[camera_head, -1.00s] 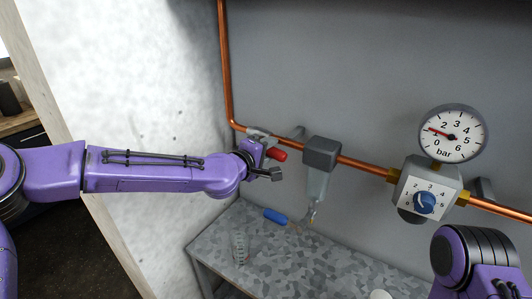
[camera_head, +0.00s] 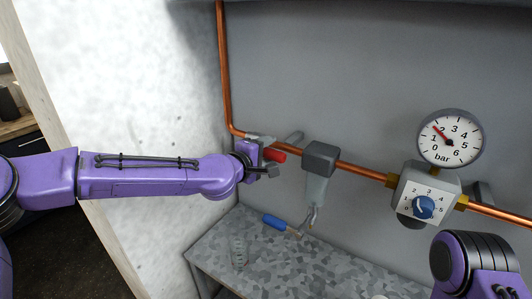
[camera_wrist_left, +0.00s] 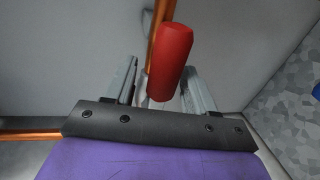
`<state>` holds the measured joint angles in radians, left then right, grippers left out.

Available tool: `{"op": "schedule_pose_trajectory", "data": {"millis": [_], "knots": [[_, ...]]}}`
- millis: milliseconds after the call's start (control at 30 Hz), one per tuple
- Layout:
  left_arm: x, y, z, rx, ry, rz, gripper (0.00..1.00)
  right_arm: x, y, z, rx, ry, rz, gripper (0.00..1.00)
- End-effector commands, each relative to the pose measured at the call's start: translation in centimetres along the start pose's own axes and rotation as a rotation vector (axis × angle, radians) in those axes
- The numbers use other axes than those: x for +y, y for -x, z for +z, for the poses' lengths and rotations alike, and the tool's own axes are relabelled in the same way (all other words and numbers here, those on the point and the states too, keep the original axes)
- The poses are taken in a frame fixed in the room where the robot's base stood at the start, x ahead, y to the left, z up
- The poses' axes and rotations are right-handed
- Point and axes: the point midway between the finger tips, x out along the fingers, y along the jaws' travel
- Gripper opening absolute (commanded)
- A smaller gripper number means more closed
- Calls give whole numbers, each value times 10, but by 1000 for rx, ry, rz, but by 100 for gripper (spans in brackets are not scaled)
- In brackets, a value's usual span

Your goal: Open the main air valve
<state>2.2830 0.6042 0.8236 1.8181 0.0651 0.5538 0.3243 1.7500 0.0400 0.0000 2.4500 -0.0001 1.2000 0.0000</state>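The main air valve's red handle (camera_head: 275,155) sits by the copper pipe, left of the grey filter unit, and points right, roughly along the pipe. My left gripper (camera_head: 271,160) is at this handle, its fingers partly hidden in the head view. In the left wrist view the red handle (camera_wrist_left: 170,62) stands between the two grey fingers (camera_wrist_left: 160,88), which are apart with visible room around it. The valve body is mostly hidden behind my gripper. The gauge (camera_head: 450,139) has its red needle between 1 and 2 bar. My right gripper is out of view; only part of that arm shows lower right.
The copper pipe (camera_head: 353,168) runs along the grey wall to a regulator with a blue knob (camera_head: 423,207). The filter unit (camera_head: 319,158) hangs close right of the left gripper. Below, a bench (camera_head: 270,262) holds a blue-handled tool (camera_head: 277,222) and a clear cup (camera_head: 238,250).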

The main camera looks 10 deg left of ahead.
Motion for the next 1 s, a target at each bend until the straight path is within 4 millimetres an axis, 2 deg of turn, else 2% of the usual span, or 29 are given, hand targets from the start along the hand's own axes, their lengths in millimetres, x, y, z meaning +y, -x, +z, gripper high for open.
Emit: {"op": "schedule_pose_trajectory", "data": {"millis": [267, 367, 600, 700, 833, 1000], "knots": [[-1, 4, 0, -1, -3, 0, 55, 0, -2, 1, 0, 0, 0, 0], [-2, 20, 0, -1, -4, 1, 55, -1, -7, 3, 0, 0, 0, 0], [-1, 78, 0, 0, -2, 4, 55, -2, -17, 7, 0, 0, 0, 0], [0, 94, -1, 1, -1, 2, 55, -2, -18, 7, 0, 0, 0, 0], [0, 104, 0, 0, -1, 0, 55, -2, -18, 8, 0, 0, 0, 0], [-1, 106, 0, 0, -1, -1, 55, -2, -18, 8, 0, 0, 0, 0]]}}
